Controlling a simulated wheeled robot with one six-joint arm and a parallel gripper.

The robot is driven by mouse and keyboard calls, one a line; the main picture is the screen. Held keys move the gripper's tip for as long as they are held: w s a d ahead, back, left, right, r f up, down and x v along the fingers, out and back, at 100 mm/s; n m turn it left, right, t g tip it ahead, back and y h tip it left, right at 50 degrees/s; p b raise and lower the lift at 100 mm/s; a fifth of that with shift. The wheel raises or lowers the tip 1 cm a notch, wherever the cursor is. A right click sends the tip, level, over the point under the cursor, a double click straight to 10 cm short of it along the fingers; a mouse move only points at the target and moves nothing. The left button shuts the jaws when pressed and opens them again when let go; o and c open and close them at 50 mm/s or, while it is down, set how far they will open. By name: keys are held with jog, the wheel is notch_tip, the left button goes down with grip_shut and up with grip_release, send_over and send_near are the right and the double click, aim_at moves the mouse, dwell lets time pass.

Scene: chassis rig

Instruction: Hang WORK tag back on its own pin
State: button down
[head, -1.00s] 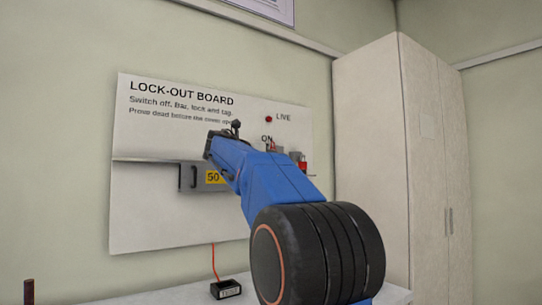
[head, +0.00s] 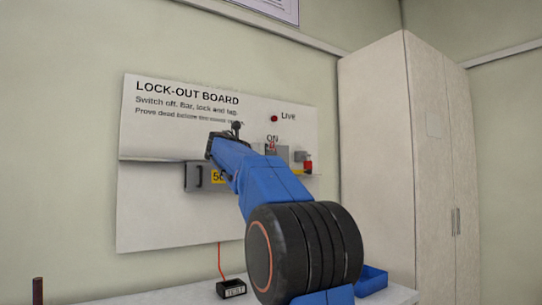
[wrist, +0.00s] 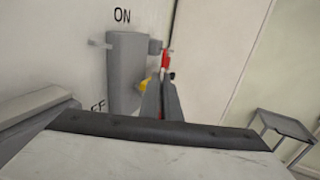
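No lettering reading WORK is legible, so I cannot tell which piece is the WORK tag. In the wrist view a small yellow piece (wrist: 143,86) sits beside the grey switch housing (wrist: 126,72), left of my gripper (wrist: 161,88). A red piece (wrist: 165,62) is just beyond the fingers. My gripper's two grey fingers point at this area, close together; whether they hold anything is unclear. A red part (head: 308,166) shows at the right of the lock-out board (head: 150,215). No pin is clearly visible.
A grey box (head: 194,178) with a partly covered yellow label is on the board. A black TEST box (head: 231,289) and a blue tray (head: 371,281) are on the bench. A tall cabinet (head: 385,150) stands right. A grey stand (wrist: 282,124) shows in the wrist view.

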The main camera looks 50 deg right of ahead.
jog(key=shift+w+d, duration=1.45)
jog(key=shift+w, duration=4.25)
jog(key=s+a, duration=0.2)
jog(key=s, duration=0.6)
jog(key=shift+s+r, duration=0.3)
jog(key=shift+s, duration=0.05)
jog(key=shift+s, duration=0.1)
